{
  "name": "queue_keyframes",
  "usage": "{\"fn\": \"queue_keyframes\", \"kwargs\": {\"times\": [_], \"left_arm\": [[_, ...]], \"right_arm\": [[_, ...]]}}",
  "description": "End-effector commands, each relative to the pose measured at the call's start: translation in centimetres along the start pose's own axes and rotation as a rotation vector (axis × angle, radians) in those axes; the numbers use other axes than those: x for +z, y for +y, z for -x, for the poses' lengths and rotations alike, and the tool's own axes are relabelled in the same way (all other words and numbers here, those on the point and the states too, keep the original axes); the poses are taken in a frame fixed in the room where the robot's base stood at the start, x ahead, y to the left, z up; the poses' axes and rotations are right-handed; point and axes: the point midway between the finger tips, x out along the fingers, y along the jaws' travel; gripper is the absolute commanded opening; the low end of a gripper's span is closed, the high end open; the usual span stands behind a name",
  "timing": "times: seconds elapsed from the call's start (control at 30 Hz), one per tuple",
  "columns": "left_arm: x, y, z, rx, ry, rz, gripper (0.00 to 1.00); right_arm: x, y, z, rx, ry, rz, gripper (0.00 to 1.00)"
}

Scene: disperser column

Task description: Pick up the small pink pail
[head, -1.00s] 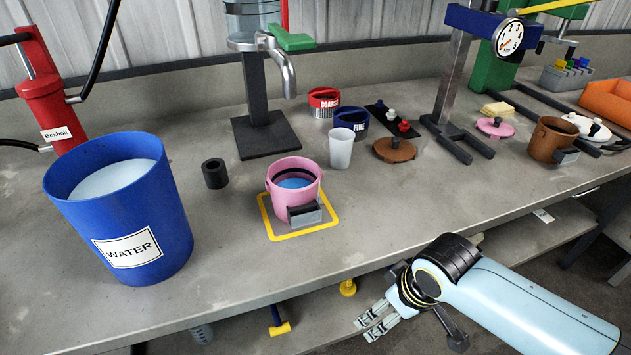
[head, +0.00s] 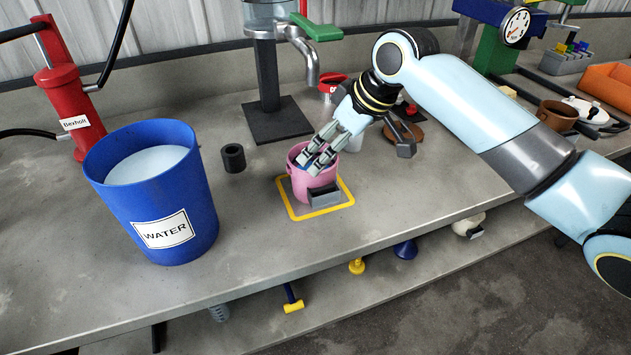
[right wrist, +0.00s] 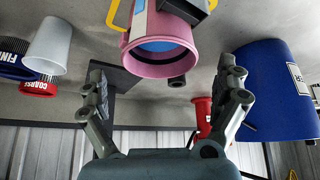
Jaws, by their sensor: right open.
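The small pink pail (head: 315,182) stands upright inside a yellow square outline on the grey bench, with a grey block-like handle on its front. My right gripper (head: 316,158) is above the pail, its fingers in front of the rim and hiding part of the opening. In the right wrist view the pail (right wrist: 160,62) appears upside down, beyond the open fingers of the right gripper (right wrist: 165,90), with blue inside it. The fingers are apart with nothing between them. I cannot tell from the head view whether they touch the rim. My left gripper is not in view.
A large blue water bucket (head: 160,205) stands left of the pail, with a small black ring (head: 233,158) between them. The disperser column (head: 268,85) rises behind. A white cup (right wrist: 48,45) and the coarse and fine containers stand nearby. The bench front is clear.

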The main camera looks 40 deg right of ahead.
Motion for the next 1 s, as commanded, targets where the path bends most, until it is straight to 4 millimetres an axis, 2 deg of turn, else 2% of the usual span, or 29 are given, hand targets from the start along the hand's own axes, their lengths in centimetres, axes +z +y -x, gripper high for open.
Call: {"fn": "queue_keyframes", "kwargs": {"times": [0.17, 0.47, 0.73, 0.77, 1.0], "left_arm": [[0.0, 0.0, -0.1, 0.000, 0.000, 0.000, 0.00], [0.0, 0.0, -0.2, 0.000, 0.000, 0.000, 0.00], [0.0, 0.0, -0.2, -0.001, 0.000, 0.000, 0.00], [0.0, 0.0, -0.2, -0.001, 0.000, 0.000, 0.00], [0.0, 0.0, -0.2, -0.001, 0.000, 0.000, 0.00]], "right_arm": [[0.1, -0.1, -1.6, -0.002, -0.001, -0.001, 1.00], [0.2, 0.0, -5.8, 0.000, -0.001, -0.001, 1.00], [0.3, 0.1, -6.3, 0.002, -0.001, 0.001, 1.00], [0.3, 0.1, -6.3, 0.002, -0.001, 0.001, 0.99], [0.3, 0.1, -6.3, 0.002, -0.001, 0.001, 0.67]]}}
